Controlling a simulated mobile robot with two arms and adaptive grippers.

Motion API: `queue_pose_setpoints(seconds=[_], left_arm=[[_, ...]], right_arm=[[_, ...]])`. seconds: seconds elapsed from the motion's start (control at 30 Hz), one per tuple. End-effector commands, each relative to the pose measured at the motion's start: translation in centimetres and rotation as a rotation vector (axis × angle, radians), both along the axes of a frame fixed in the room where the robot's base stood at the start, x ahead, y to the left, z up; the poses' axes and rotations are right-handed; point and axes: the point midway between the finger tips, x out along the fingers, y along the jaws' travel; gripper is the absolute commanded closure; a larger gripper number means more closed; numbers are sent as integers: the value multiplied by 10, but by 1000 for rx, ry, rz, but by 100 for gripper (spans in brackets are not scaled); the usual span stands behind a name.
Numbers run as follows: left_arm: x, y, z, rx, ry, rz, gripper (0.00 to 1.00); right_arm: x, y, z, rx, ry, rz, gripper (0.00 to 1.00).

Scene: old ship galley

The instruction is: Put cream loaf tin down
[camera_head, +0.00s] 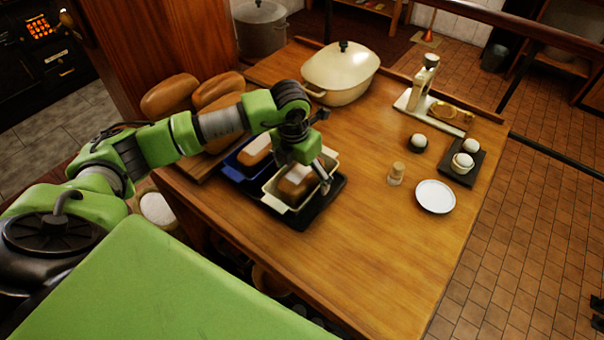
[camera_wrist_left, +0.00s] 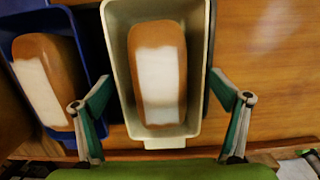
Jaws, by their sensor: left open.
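The cream loaf tin (camera_head: 281,205) stands on a black tray (camera_head: 327,197) on the wooden table, with a brown loaf (camera_head: 297,185) in it. The blue loaf tin (camera_head: 232,171) stands to its left on the same tray and also holds a loaf.
Several loaves (camera_head: 170,96) sit on a board at the table's left. A cream lidded pot (camera_head: 340,72) stands at the back. The table's front middle is clear.

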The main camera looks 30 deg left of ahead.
Motion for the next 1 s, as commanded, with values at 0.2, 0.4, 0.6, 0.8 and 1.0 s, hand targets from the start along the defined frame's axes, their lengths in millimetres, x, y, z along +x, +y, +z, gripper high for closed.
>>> queue_pose_setpoints(seconds=[0.2,0.4,0.6,0.8,1.0], left_arm=[[-3,1,38,-1,-10,-1,10],[-10,2,81,-1,-9,0,10],[-15,2,109,-1,-6,-1,10],[-17,2,117,-1,-2,0,10],[-17,2,117,0,-2,0,10]], right_arm=[[0,0,-17,0,0,0,19],[0,0,-29,0,0,0,19],[0,0,-34,0,0,0,19],[0,0,-35,0,0,0,19],[0,0,-35,0,0,0,19]])
